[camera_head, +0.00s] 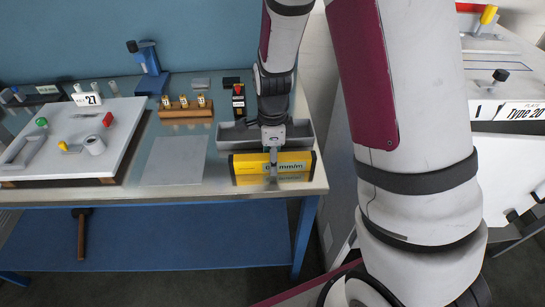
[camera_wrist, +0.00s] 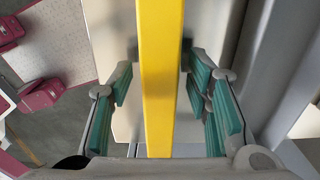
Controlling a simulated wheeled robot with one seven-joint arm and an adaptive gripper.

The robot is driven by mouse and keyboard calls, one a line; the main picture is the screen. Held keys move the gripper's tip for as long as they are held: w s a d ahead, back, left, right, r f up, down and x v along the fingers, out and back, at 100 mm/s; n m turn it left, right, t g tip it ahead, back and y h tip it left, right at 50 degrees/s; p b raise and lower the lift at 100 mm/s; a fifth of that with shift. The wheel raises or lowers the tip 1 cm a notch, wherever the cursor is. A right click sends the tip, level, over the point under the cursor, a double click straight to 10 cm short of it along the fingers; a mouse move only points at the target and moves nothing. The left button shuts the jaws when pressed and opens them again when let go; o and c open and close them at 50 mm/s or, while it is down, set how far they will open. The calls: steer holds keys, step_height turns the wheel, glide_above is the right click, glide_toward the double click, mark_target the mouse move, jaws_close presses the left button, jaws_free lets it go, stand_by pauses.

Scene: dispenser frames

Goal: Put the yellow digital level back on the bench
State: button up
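The yellow digital level (camera_head: 300,167) is at the front right of the bench (camera_head: 205,190), in front of a grey tray. It lies lengthwise along the front edge, its labelled face toward the head camera. It appears to stand on the bench top, though its underside is hidden. My gripper (camera_head: 272,165) points down over its middle. In the wrist view the level (camera_wrist: 161,90) runs as a yellow bar between the green finger pads of my gripper (camera_wrist: 160,90). The pads are on both sides, with narrow gaps to the level, so my gripper looks open around it.
The grey tray (camera_head: 225,136) is close behind the level. A grey plate (camera_head: 175,162), a wooden rack (camera_head: 186,112) and a white board (camera_head: 120,125) with loose parts are to the left. A white-topped station (camera_head: 500,170) stands to the right. A hammer (camera_head: 81,230) rests on the lower shelf.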

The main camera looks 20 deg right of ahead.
steer(key=shift+r, duration=0.15)
step_height(320, 180, up, 12)
steer(key=s+r+n+t, duration=0.2)
steer(key=s+r+n, duration=0.5)
steer(key=s+n, duration=0.3)
steer(key=s+r+n+t, duration=0.3)
steer(key=s+r+n, duration=0.4)
steer(key=s+n, duration=0.2)
steer(key=n, duration=0.2)
steer(key=shift+s+r+n, duration=0.3)
steer(key=shift+s+r, duration=0.1)
steer(key=shift+d, duration=0.1)
